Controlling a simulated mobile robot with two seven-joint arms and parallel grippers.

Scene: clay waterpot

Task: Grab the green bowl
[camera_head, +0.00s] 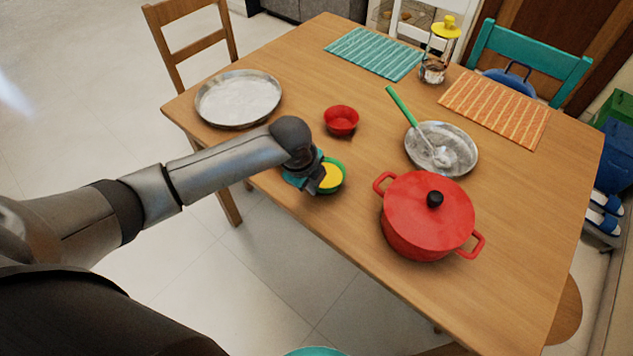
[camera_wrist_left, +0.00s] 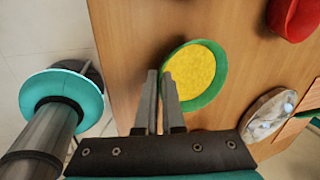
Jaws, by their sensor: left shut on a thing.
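The green bowl (camera_head: 338,186) with a yellow inside sits near the front edge of the table. It also shows in the left wrist view, yellow inside and green rim (camera_wrist_left: 213,91). My left gripper (camera_head: 322,181) reaches over the table edge and is shut on the bowl's rim at its near left side. In the wrist view its two fingers (camera_wrist_left: 161,88) stand close together at the rim. The wrist and fingers hide part of the bowl in the head view. The bowl appears to be at table level. My right gripper is not in view.
A red pot (camera_head: 430,215) with a lid stands right of the bowl. A small red bowl (camera_head: 341,120) is behind it. A metal plate (camera_head: 238,98) lies back left and a pan (camera_head: 455,142) back right. Bare wood (camera_head: 285,120) shows between the plate and red bowl.

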